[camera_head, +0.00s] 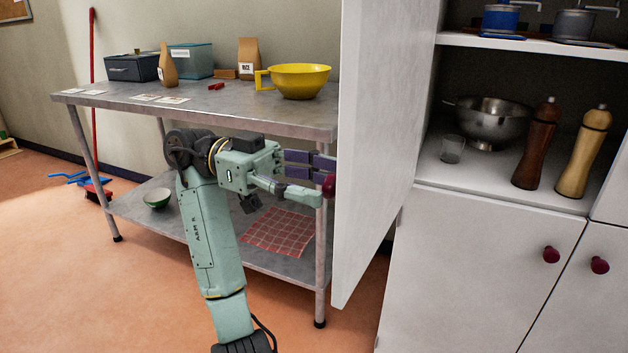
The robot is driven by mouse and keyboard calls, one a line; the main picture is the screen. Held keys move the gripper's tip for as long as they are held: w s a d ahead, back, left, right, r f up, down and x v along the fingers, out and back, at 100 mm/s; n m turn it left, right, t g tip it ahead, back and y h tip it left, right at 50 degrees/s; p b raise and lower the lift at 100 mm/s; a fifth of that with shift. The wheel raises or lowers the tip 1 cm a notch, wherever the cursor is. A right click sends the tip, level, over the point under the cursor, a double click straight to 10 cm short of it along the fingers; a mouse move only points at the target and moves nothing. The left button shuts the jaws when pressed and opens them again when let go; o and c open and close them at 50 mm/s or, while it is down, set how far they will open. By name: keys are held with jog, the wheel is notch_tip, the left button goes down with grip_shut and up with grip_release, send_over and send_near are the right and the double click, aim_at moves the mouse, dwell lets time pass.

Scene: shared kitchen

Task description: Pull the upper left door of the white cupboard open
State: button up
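The upper left door (375,130) of the white cupboard (470,250) stands swung far out from the cupboard front, showing a wide white face. Its dark red knob (329,185) is on the left side of the door, facing the metal table. My gripper (322,180) is at this knob, coming from the left, with its purple-padded fingers beside it. I cannot tell whether the fingers are closed on the knob or only around it. Behind the door, the open compartment shows a steel colander (487,122), a glass (452,149) and two pepper mills (537,143).
A metal table (200,105) stands left of the door, close behind my arm, with a yellow bowl (298,80) and boxes on top. Its lower shelf holds a green bowl (158,198) and a checked cloth (277,232). The floor (90,290) at the left front is clear.

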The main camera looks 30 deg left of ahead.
jog(key=shift+a, duration=0.1)
jog(key=a, duration=0.7)
jog(key=shift+w+a, duration=0.15)
jog(key=shift+w, duration=0.1)
dwell(0.4)
